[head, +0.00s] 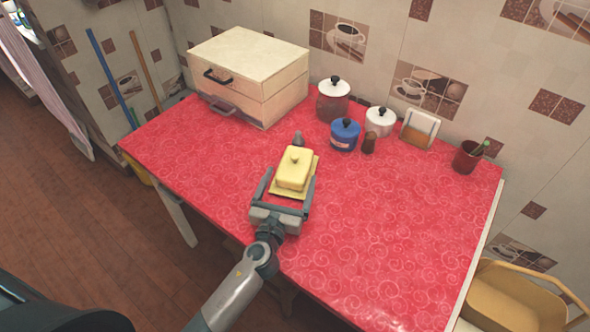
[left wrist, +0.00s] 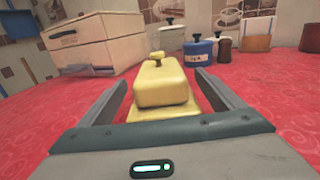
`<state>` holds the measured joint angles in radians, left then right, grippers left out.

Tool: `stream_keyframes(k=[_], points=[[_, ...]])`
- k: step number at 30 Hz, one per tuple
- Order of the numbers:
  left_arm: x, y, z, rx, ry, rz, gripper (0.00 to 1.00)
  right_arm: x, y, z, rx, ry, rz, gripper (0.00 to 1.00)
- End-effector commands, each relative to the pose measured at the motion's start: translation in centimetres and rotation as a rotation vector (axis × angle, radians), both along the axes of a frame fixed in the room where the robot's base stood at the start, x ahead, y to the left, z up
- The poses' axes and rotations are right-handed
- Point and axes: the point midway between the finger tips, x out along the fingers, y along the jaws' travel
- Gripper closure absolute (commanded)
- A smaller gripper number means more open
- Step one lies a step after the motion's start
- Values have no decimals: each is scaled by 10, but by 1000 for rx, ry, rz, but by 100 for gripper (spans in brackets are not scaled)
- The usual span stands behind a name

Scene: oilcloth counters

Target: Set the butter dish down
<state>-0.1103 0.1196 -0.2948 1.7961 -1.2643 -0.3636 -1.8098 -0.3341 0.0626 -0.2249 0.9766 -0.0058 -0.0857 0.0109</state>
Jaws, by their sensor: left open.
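The butter dish (head: 295,170) is yellow, with a domed lid, a small knob and a flat base plate. It sits upright on the red oilcloth counter (head: 370,220), left of its middle. My left gripper (head: 289,192) is open around the dish, one finger on each side. In the left wrist view the butter dish (left wrist: 163,85) stands between the two spread fingers, with a gap visible on both sides of the lid. The near part of the base plate is partly hidden by my gripper's palm. My right gripper is not in view.
A cream bread box (head: 245,65) with dark handles stands at the back left. Behind the dish are a large canister (head: 333,103), a blue pot (head: 344,136), a white pot (head: 380,121), a small brown shaker (head: 368,145) and a red cup (head: 467,157). The counter's front right is clear.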

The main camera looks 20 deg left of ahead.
Motion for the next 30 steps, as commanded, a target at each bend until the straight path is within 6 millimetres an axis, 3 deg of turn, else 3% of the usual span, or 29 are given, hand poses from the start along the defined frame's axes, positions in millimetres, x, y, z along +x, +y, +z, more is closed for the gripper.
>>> stream_keyframes(k=[8,16,21,30], points=[[2,0,0,0,-1,0,12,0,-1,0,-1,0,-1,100],[33,1,0,1,-2,1,12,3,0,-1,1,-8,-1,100],[54,2,0,0,-2,1,12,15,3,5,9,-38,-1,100],[63,3,0,1,0,0,12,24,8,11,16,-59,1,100]])
